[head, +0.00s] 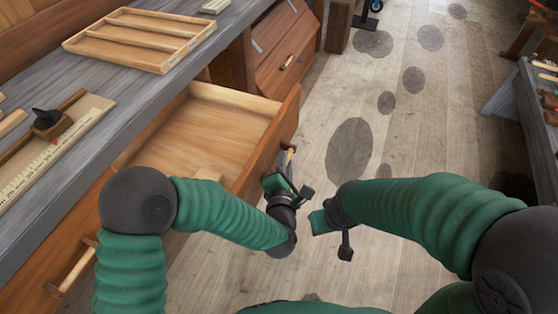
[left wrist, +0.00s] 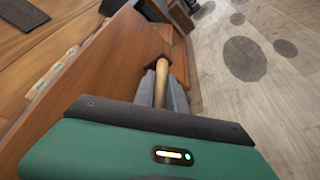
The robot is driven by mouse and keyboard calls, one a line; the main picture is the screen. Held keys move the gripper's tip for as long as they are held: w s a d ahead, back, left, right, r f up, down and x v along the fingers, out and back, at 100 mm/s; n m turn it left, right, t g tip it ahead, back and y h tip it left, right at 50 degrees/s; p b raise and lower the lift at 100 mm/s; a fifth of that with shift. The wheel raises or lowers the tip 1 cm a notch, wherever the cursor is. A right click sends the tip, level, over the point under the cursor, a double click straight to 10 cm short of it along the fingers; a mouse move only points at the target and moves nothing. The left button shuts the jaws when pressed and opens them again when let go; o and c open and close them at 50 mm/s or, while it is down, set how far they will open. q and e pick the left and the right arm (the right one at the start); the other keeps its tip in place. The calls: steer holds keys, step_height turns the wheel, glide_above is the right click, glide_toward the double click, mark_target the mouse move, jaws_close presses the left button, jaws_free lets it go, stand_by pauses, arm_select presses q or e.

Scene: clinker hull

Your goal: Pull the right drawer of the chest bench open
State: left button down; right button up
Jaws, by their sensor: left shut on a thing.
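In the left wrist view the handle (left wrist: 161,84) lies between the grey fingers (left wrist: 172,95), beside the brown drawer front (left wrist: 115,75). My right gripper (head: 330,228) is empty over the floor, right of the left one; its finger opening is not clear.
The left drawer's handle (head: 74,268) shows at lower left. On the grey bench top (head: 115,75) are a divided wooden tray (head: 140,38), a plane (head: 46,122) and a ruled board (head: 60,145). Another bench (head: 520,95) stands far right.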

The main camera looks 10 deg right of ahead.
arm_select(q)
steer(key=shift+a+f, duration=0.25)
steer(key=shift+f, duration=0.25)
arm_select(e)
steer(key=shift+a, duration=0.15)
arm_select(q)
steer(key=c, duration=1.6)
jaws_free()
steer(key=shift+c, duration=0.2)
arm_select(e)
steer(key=shift+w+f, duration=0.1)
arm_select(q)
steer(key=shift+d+r, duration=0.1)
steer(key=shift+r, duration=0.25)
